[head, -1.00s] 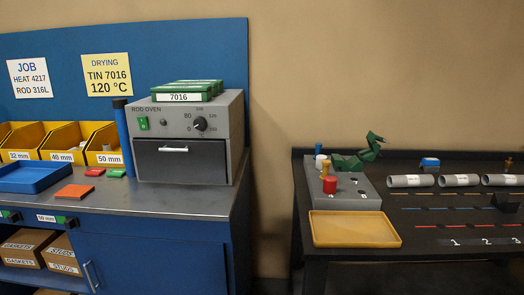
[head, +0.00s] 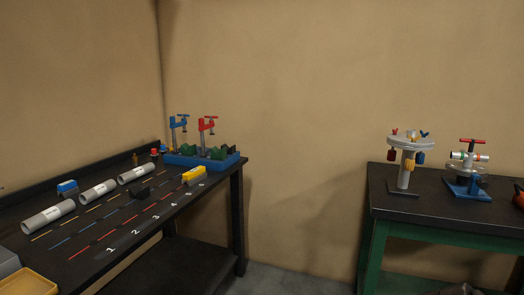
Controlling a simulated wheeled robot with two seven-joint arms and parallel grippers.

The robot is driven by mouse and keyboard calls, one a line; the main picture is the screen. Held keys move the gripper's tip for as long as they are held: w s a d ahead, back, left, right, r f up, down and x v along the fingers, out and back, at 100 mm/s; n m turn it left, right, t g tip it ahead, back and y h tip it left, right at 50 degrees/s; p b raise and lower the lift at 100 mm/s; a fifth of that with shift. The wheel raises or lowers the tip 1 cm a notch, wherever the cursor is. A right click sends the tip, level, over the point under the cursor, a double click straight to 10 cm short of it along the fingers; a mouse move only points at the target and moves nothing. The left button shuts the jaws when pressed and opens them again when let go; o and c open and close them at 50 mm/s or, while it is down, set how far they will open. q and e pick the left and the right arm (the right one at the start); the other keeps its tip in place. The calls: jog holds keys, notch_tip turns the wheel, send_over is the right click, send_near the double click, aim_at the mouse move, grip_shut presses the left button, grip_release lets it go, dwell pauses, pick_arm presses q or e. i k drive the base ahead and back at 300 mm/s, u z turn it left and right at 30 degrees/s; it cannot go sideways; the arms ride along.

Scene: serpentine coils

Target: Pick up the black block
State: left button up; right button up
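A small black block (head: 139,192) sits on the dark table (head: 185,205) at the left in the head view. It lies among the coloured lines, right of the grey pipes and left of a yellow block. Its dark colour blends with the table top, so its exact shape is hard to tell. Neither of my grippers is in view.
Grey pipes (head: 97,193) lie along the table's left side. A yellow block (head: 194,174) and a blue tray (head: 203,160) with red and blue clamps are at the far end. A green-framed bench (head: 450,215) stands right. Floor between is clear.

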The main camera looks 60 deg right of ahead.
aim_at(231, 150)
jog(key=z, duration=1.75)
